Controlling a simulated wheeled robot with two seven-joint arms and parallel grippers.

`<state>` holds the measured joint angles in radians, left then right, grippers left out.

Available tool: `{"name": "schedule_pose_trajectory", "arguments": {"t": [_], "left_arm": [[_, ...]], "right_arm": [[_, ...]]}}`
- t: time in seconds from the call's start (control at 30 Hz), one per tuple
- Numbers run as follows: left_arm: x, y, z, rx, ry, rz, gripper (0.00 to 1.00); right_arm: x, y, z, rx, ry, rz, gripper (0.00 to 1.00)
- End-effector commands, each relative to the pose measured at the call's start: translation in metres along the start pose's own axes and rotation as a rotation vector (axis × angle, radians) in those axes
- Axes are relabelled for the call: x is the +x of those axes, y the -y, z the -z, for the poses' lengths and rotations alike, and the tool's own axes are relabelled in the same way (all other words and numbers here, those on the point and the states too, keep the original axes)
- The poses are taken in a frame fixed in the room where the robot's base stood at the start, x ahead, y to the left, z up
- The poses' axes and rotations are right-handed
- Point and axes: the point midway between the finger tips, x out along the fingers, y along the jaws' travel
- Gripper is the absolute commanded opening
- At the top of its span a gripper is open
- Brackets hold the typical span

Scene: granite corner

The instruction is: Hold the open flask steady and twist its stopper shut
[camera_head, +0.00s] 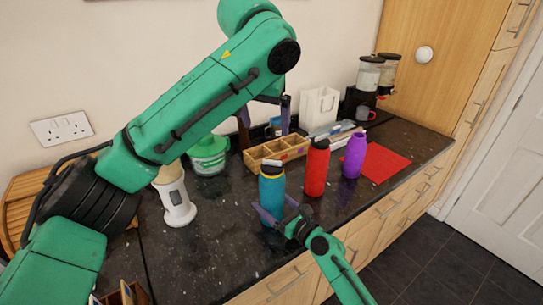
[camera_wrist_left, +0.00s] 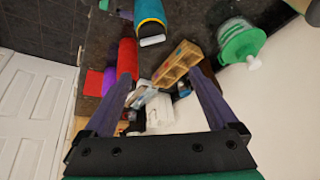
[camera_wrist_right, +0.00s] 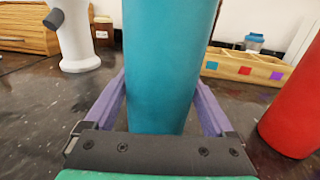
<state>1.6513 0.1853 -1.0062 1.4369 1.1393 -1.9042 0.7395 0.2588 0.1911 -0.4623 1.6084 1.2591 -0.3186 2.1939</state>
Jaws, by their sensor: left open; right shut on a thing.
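A pale piece shows on the top; whether the stopper sits tight I cannot tell. My right gripper (camera_head: 274,212) is shut on the flask's body, one finger on either side. The right wrist view shows the teal body (camera_wrist_right: 168,70) between the purple fingers, its top out of frame. My left gripper (camera_head: 265,130) is open and empty, above and behind the flask. In the left wrist view, the flask top (camera_wrist_left: 151,25) is beyond the fingertips, apart from them.
A red flask (camera_head: 316,170) and a purple flask (camera_head: 354,157) stand to the right, near a red mat (camera_head: 385,158). A wooden divided box (camera_head: 262,154) is behind. A green-lidded jar (camera_head: 208,160) and a white device (camera_head: 177,203) stand left.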

Motion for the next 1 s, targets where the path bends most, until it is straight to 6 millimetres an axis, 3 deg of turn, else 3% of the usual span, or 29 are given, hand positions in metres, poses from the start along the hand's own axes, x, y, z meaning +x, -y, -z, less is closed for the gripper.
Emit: {"name": "schedule_pose_trajectory", "arguments": {"t": [0.1, 0.2, 0.37, 0.6, 0.7, 1.0], "left_arm": [[-0.01, -0.007, -0.009, -0.113, 0.06, -0.02, 0.93], [-0.005, -0.009, -0.012, -0.139, 0.074, -0.022, 0.93], [0.026, -0.009, -0.015, -0.139, 0.076, -0.021, 0.93], [0.086, -0.01, -0.019, -0.139, 0.074, -0.021, 0.93], [0.101, -0.011, -0.019, -0.138, 0.072, -0.022, 0.93], [0.109, -0.012, -0.019, -0.137, 0.07, -0.023, 0.93]], "right_arm": [[0.0, -0.001, 0.001, 0.002, -0.002, -0.001, 0.05], [0.0, -0.001, 0.001, 0.002, -0.002, -0.001, 0.05], [0.0, -0.001, 0.001, 0.002, -0.002, -0.001, 0.05], [0.0, 0.0, 0.001, 0.001, -0.002, -0.001, 0.05], [0.0, 0.0, 0.001, 0.001, -0.001, -0.001, 0.05], [0.0, 0.0, 0.001, 0.001, -0.001, 0.0, 0.05]]}}
